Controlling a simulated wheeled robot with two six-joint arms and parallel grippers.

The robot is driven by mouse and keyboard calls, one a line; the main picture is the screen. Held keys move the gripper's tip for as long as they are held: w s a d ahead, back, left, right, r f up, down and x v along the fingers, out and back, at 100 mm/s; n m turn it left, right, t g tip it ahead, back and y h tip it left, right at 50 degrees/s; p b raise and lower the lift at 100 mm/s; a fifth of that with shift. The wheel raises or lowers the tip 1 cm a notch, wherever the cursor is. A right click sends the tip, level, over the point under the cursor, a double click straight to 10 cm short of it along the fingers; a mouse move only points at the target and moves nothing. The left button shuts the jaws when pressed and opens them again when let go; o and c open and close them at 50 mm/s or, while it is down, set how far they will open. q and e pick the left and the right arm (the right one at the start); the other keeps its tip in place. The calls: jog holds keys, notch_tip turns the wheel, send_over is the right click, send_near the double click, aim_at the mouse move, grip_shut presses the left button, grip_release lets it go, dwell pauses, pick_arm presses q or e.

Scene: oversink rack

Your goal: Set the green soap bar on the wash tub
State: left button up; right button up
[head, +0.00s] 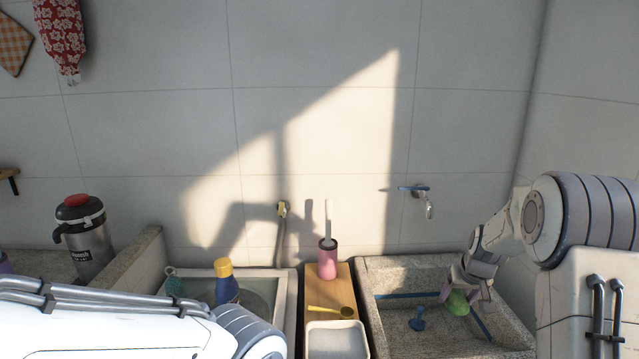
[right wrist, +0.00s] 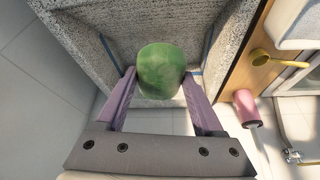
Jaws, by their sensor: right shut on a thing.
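The green soap bar (head: 457,303) is between the purple fingers of my right gripper (head: 461,297), which is shut on it. In the right wrist view the bar (right wrist: 161,70) shows as a rounded green block at the fingertips. The gripper holds it over the right part of the speckled stone wash tub (head: 392,275). In the right wrist view the tub's stone wall (right wrist: 95,45) lies beyond the bar. I cannot tell whether the bar touches the tub. My left arm crosses the lower left of the head view; its gripper is not in view.
A tap (head: 416,190) projects from the wall above.

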jog(key=s+a+f+n, duration=0.1)
jog(key=s+a+f, duration=0.4)
jog(key=s+a, duration=0.3)
jog(key=s+a+f+n, duration=0.1)
jog(key=s+a+f, duration=0.4)
jog(key=s+a, duration=0.2)
notch_tip(320, 180, down, 7)
jog(key=b, duration=0.7)
jog(key=shift+f+y+b, duration=0.15)
jog(key=shift+y+b, duration=0.25)
jog(key=shift+w+a, duration=0.1)
jog(key=shift+w, duration=0.05)
